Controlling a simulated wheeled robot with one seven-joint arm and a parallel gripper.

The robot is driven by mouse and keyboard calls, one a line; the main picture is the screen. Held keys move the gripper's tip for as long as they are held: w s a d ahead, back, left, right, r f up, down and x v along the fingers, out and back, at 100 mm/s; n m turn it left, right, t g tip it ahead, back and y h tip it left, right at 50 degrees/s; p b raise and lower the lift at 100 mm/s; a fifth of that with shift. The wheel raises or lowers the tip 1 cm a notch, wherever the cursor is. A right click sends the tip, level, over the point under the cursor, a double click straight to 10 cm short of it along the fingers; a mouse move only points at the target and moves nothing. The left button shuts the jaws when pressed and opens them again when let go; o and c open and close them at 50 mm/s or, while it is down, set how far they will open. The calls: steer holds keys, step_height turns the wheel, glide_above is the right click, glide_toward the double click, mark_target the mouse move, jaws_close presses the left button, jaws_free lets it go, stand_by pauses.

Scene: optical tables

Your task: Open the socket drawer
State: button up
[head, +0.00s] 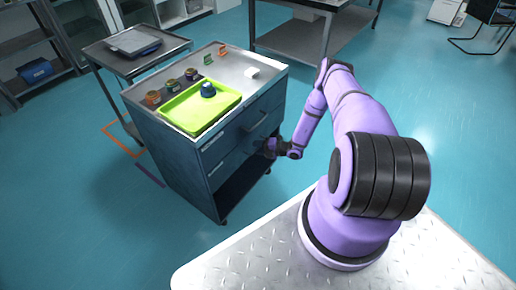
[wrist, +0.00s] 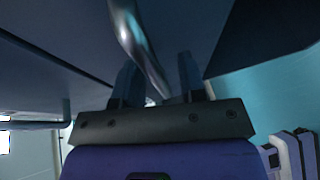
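The dark blue cart (head: 168,148) has drawers with bar handles on its front. An upper right handle (head: 258,122) and two left handles show in the head view; all visible drawer fronts look flush. No label tells me which is the socket drawer. My gripper (head: 271,148) is at the right part of the front, below the upper right handle, and hides what is behind it. In the wrist view my gripper's two fingers (wrist: 158,82) are apart, with a metal bar handle (wrist: 137,42) running between them. Firm contact with the handle cannot be seen.
A grey trolley (head: 118,62) stands behind left. A workbench (head: 310,38) is at the back. Floor to the right is clear.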

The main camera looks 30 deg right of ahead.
jaws_close()
steer(key=s+d, duration=0.3)
steer(key=s, duration=0.7)
steer(key=s+d, duration=0.4)
steer(key=s, duration=0.6)
steer(key=s+d, duration=0.4)
steer(key=s, duration=0.6)
steer(key=shift+s, duration=0.3)
steer(key=shift+d, duration=0.1)
jaws_free()
steer(key=v, duration=1)
steer(key=shift+s+d+r, duration=0.2)
steer(key=shift+s+d, duration=0.05)
steer(key=shift+s, duration=0.05)
